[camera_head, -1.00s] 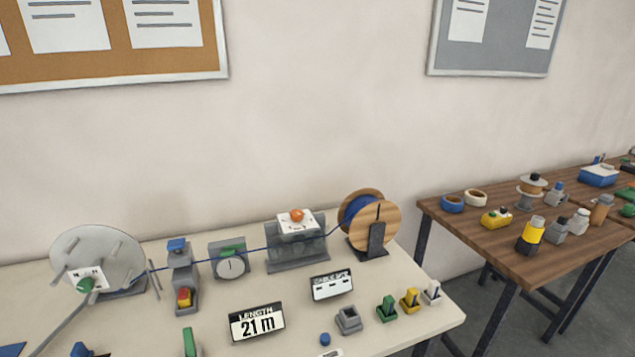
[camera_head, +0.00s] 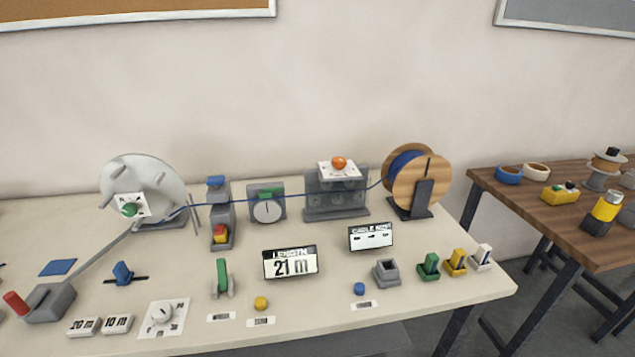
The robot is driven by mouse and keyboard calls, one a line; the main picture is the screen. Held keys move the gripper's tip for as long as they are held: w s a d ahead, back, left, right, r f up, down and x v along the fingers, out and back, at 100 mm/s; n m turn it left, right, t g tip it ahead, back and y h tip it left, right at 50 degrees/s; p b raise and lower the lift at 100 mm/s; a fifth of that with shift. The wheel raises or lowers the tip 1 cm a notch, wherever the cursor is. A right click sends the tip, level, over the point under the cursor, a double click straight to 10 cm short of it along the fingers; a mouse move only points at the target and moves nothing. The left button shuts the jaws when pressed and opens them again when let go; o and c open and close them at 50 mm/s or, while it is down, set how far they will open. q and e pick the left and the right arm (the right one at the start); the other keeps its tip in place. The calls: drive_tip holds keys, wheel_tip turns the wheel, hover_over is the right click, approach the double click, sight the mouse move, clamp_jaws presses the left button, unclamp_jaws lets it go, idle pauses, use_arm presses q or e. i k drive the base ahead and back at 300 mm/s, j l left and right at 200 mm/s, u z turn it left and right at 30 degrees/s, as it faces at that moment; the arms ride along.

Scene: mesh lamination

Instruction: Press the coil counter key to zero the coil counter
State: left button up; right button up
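A white-faced display reading "LENGTH 21 m" (camera_head: 290,262) stands at the middle of the cream table. A smaller display (camera_head: 370,237) stands to its right, its text too small to read surely. A yellow round button (camera_head: 261,303) and a blue round button (camera_head: 359,288) sit near the front, each by a small label I cannot read. A grey box with a round dial and green top (camera_head: 267,205) stands behind the length display. I cannot tell which part is the coil counter key. Neither gripper is in view.
A blue cable runs from the wooden spool (camera_head: 418,180) to the grey disc winder (camera_head: 143,180). A green lever (camera_head: 222,277), a knob plate (camera_head: 164,317) and a red-handled lever (camera_head: 16,303) stand nearby. A brown table (camera_head: 540,210) is at the right.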

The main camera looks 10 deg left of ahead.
sight(260, 304)
drive_tip(key=u, duration=2)
drive_tip(key=l+z, duration=0.25)
drive_tip(key=z, duration=0.2)
drive_tip(key=l+z, duration=0.4)
drive_tip(key=k+j, duration=0.05)
drive_tip(key=j, duration=0.05)
